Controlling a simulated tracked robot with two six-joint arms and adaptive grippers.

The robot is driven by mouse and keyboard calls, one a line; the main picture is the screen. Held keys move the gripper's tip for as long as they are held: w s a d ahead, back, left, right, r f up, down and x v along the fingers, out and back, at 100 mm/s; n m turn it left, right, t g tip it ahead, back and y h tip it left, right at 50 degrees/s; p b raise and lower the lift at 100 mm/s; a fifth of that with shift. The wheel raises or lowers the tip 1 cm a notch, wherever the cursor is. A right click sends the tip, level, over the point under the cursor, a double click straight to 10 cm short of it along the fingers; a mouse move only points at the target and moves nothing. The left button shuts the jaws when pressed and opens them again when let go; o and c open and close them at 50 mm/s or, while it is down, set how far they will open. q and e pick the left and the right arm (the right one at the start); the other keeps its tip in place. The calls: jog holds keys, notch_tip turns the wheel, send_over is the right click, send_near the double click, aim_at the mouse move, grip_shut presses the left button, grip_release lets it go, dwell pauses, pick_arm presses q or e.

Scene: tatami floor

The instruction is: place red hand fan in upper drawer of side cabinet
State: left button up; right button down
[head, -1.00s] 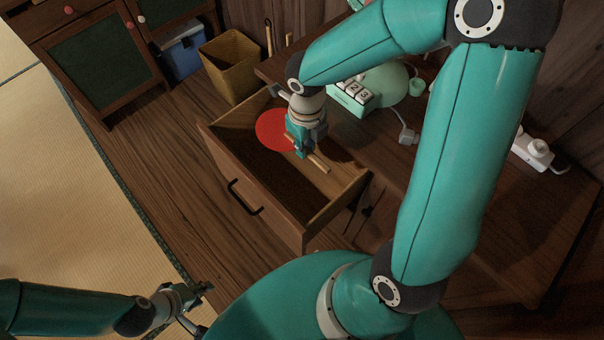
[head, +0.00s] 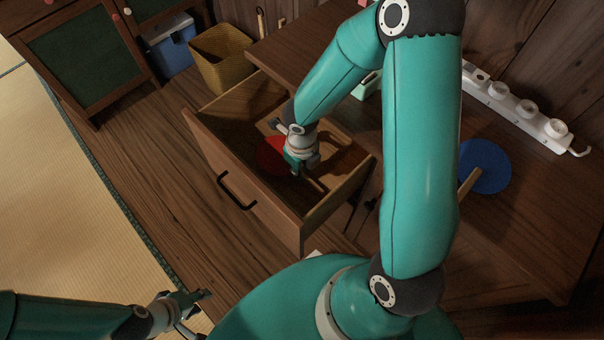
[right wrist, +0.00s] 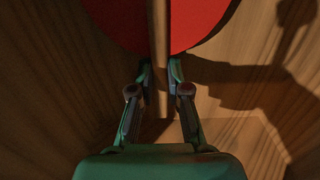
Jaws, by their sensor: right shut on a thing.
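The red hand fan (head: 271,156) is inside the open upper drawer (head: 235,185) of the side cabinet (head: 500,225), partly hidden by my right arm in the head view. My right gripper (head: 297,170) reaches down into the drawer. In the right wrist view the gripper (right wrist: 160,72) is shut on the thin handle of the red fan (right wrist: 200,18), with the disc beyond the fingertips. Wooden surfaces lie close behind the fan; I cannot tell whether it touches the drawer bottom. My left gripper (head: 200,312) is open and empty at the lower left, over the floor.
A blue round fan (head: 485,167) and a white power strip (head: 515,105) lie on the cabinet top. A yellow basket (head: 220,60) and a blue bin (head: 172,45) stand behind the drawer. A green-panelled cabinet (head: 80,58) is at upper left. The floor left of the drawer is clear.

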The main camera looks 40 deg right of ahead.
pick_arm(q)
jog(key=shift+f, duration=0.4)
pick_arm(e)
jog(key=shift+f, duration=0.65)
pick_arm(q)
jog(key=shift+f, duration=0.1)
pick_arm(e)
jog(key=shift+f, duration=0.1)
jog(key=c, duration=1.1)
grip_release()
jog(key=shift+c, duration=0.2)
pick_arm(q)
notch_tip(320, 180, up, 7)
jog(key=p, duration=0.6)
jog(key=shift+f, duration=0.2)
pick_arm(e)
notch_tip(320, 180, up, 12)
